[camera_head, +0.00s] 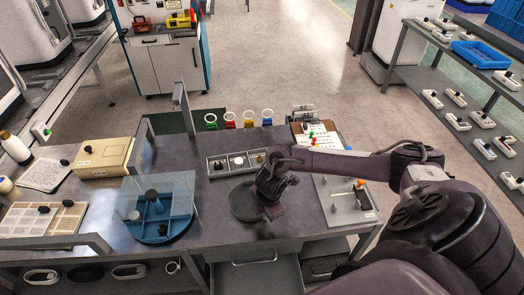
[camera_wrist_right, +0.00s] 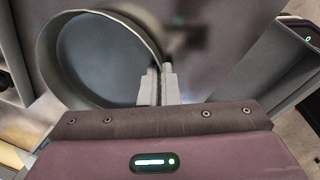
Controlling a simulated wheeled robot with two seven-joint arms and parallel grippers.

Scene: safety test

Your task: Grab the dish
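A dark, round, shallow dish (camera_head: 241,205) is at the front middle of the grey workbench, just left of my right gripper (camera_head: 268,208). In the right wrist view the dish (camera_wrist_right: 95,62) fills the upper left, with its blue-grey inside and pale rim showing. There my right gripper (camera_wrist_right: 159,88) has its two fingers close together with the dish's near right rim between them. It looks shut on that rim. I cannot tell whether the dish is raised off the bench. My left gripper is not in view.
A blue round tray under a clear plate (camera_head: 185,185) stands left of the dish. A grey compartment box (camera_head: 216,167) is just behind it. A grey panel with an orange-handled part (camera_head: 345,203) lies to the right. Several coloured rings stand along the back edge.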

